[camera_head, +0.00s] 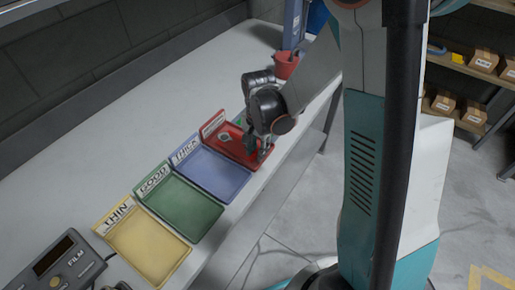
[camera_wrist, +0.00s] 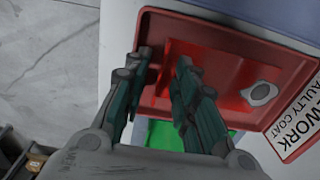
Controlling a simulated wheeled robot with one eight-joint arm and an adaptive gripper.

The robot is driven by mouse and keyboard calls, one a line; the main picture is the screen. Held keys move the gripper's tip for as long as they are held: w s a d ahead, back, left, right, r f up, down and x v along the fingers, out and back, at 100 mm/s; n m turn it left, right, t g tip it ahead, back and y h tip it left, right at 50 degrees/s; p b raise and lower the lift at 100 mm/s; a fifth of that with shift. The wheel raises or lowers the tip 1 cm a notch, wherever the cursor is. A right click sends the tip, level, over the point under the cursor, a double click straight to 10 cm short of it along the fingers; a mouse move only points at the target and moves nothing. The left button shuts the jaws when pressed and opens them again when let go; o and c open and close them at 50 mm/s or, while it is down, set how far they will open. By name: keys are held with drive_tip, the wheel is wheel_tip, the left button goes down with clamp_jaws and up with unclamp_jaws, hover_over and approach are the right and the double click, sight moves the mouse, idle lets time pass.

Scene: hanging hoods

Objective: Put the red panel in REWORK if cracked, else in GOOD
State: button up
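The red REWORK tray (camera_head: 226,152) is at the far end of the tray row, and it also shows in the wrist view (camera_wrist: 275,45) with its sign (camera_wrist: 300,118). My gripper (camera_head: 264,153) is low over the tray's right side. I cannot make out any crack. The green GOOD tray (camera_head: 185,207) looks empty.
The blue THICK tray (camera_head: 215,175) stands between GOOD and REWORK. The yellow THIN tray (camera_head: 150,250) and a film gauge (camera_head: 60,265) are at the near end. A small pale object (camera_wrist: 260,92) lies in the red tray. A red cup (camera_head: 286,65) stands farther back.

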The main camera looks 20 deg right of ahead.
drive_tip(key=shift+r, duration=0.1)
wheel_tip(320, 180, up, 12)
drive_tip(key=s+r+n+t, duration=0.3)
drive_tip(key=s+r+n, duration=0.1)
drive_tip(key=s, duration=0.3)
drive_tip(key=s+r+n+t, duration=0.3)
drive_tip(key=s+r+n, duration=0.2)
drive_tip(key=s, duration=0.3)
drive_tip(key=shift+n+t, duration=0.4)
drive_tip(key=shift+n, duration=0.4)
drive_tip(key=shift+w, duration=0.1)
idle(0.5)
